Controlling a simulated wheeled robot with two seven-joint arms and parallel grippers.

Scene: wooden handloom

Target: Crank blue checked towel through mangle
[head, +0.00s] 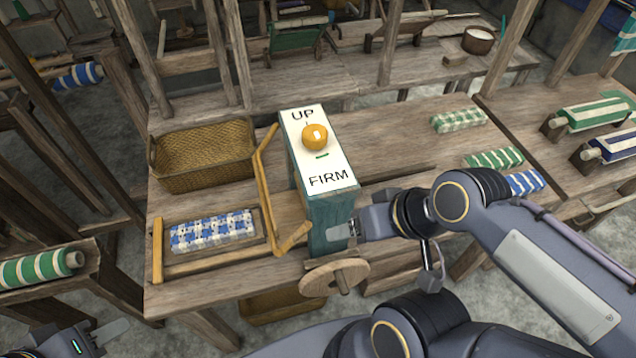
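The blue checked towel (212,231) lies folded in the shallow wooden tray (158,250), left of the mangle. The mangle is a teal upright box (318,238) with a white top panel marked UP and FIRM and an orange knob (314,136). A wooden crank wheel (318,283) with a short handle is at its front foot. My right gripper (345,231) is at the box's lower front, above the wheel; whether its fingers are open is unclear. My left gripper (103,336) is low at the left, partly cut off, clear of the towel; its finger gap is hidden.
A wicker basket (205,157) stands behind the towel. A bent wooden bar (267,185) rises between towel and mangle. The bench between the mangle and these cloths is mostly bare.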

